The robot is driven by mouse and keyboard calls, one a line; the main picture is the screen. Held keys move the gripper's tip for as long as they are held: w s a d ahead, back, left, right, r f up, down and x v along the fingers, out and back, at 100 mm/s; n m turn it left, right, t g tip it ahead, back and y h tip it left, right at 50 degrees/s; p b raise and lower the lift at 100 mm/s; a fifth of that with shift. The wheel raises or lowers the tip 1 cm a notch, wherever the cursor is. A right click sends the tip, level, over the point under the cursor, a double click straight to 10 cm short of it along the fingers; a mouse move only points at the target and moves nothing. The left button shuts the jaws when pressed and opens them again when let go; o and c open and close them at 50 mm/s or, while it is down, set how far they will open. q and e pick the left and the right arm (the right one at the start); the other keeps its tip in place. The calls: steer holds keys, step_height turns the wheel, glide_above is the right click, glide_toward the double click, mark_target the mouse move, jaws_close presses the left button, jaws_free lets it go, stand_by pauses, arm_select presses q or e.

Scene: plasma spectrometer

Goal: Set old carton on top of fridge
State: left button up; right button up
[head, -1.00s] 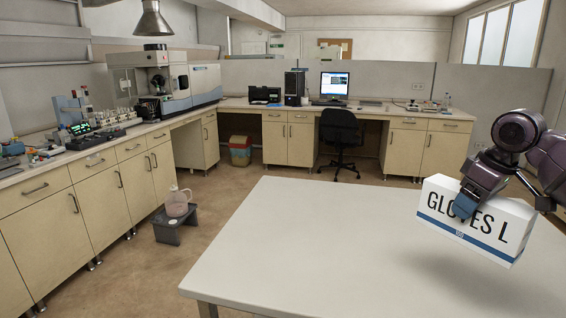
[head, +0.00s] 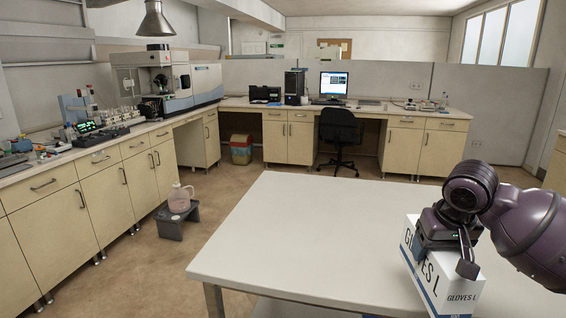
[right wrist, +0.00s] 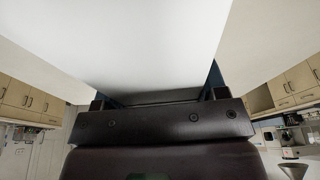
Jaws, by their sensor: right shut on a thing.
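The carton (head: 462,284) is a white box with a blue stripe and "GLOVES L" lettering, at the lower right of the head view. My right gripper (head: 445,252) is shut on it from above, covering much of its top. The carton overlaps the right part of the white table in the picture; I cannot tell its exact height above the tabletop. In the right wrist view, the carton's white face (right wrist: 145,45) fills the area just beyond the gripper (right wrist: 160,97). No fridge can be made out. My left gripper is not in view.
The white table (head: 310,235) is otherwise bare. A stool with a jug (head: 180,200) stands on the floor to the left. Benches with cabinets (head: 120,185) line the left and back. A black chair (head: 339,135) stands at the back bench. The floor between is open.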

steer(key=s+a+f, duration=0.9)
steer(key=f, duration=0.2)
steer(key=shift+s+f+n, duration=0.15)
steer(key=shift+s+n, duration=0.1)
steer(key=shift+n, duration=0.05)
